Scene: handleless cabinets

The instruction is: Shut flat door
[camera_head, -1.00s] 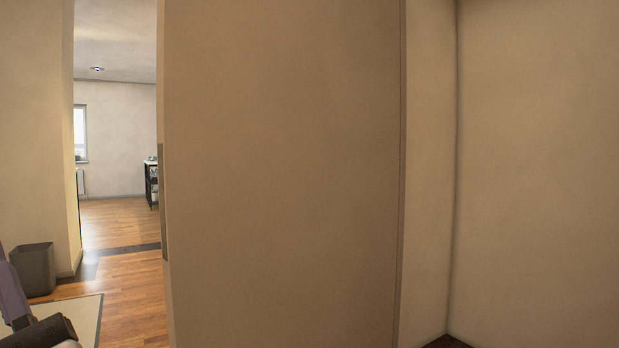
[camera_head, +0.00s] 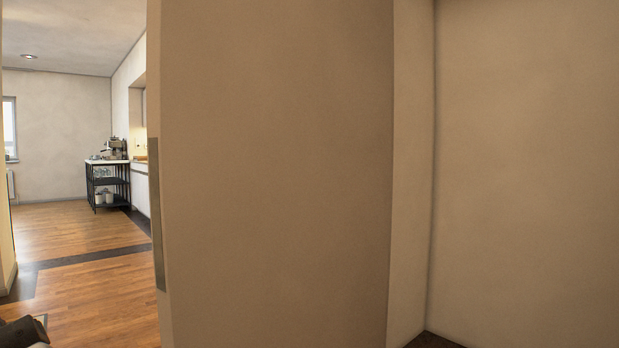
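The flat door (camera_head: 275,180) is a plain beige panel that fills the middle of the head view, close to me. It stands open, with a doorway gap to its left. Its left edge faces me and carries a narrow grey metal plate (camera_head: 156,215). Its right side lies close to a beige wall. No handle shows on the face that I see. A small dark piece of my arm (camera_head: 24,332) shows at the bottom left corner, apart from the door. My gripper's fingers are not visible.
Through the gap is a room with wooden floor (camera_head: 80,235), a dark floor strip, and a black shelf cart (camera_head: 108,185) with a coffee machine (camera_head: 116,148). A beige wall (camera_head: 525,170) and corner close off the right side. A wall edge borders the gap at far left.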

